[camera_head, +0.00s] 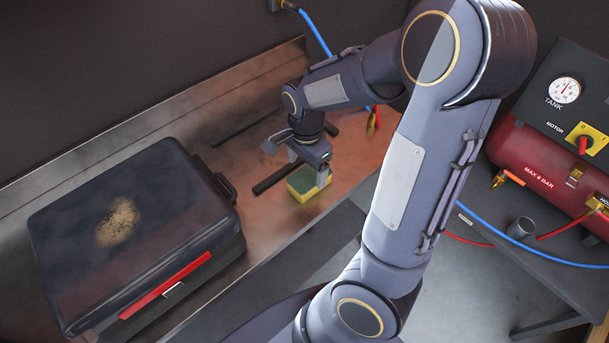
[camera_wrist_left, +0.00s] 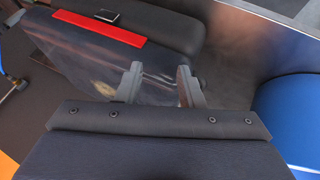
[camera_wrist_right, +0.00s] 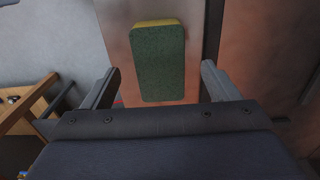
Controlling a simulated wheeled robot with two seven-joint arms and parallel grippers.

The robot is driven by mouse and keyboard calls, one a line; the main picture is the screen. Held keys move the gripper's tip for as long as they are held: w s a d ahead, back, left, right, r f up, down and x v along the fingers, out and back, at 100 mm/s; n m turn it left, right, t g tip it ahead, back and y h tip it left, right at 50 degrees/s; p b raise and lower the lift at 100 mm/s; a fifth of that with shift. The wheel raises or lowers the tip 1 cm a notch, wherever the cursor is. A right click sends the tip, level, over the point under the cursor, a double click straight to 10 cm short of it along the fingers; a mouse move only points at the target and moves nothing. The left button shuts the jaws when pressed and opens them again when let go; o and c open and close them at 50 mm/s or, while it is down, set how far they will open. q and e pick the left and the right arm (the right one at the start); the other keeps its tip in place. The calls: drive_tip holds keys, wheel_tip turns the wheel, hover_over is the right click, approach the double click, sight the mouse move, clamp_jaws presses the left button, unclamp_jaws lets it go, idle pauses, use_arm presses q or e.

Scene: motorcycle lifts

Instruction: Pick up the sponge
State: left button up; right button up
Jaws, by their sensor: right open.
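The sponge (camera_head: 308,184) is green on top and yellow below. It lies on the brown metal bench top near its front edge. In the right wrist view the sponge (camera_wrist_right: 160,62) lies ahead of and between the fingers, its green face toward the camera. My right gripper (camera_head: 309,168) is open just above the sponge; its fingers (camera_wrist_right: 157,85) stand apart with nothing between them that I can see touching. My left gripper (camera_wrist_left: 161,84) shows only in its own wrist view, with its two fingers apart and empty, near a dark surface.
A dark toolbox (camera_head: 150,225) with a red strip stands left on the bench. A dark bar (camera_head: 270,178) lies beside the sponge. A blue hose runs behind my right arm.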

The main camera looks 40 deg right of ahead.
sight(307, 176)
wheel_tip(307, 176, down, 5)
drive_tip(key=shift+d, duration=0.1)
drive_tip(key=c, duration=1.1)
drive_tip(key=shift+o, duration=0.2)
drive_tip(key=shift+r, duration=0.1)
drive_tip(key=shift+r, duration=0.45)
drive_tip(key=r, duration=0.2)
drive_tip(key=shift+s+a+r, duration=0.15)
drive_tip(key=shift+a+r, duration=0.05)
drive_tip(key=shift+r, duration=0.2)
drive_tip(key=s+a+r, duration=0.7)
drive_tip(key=s+r, duration=0.2)
drive_tip(key=s, duration=0.2)
drive_tip(key=shift+s, duration=0.35)
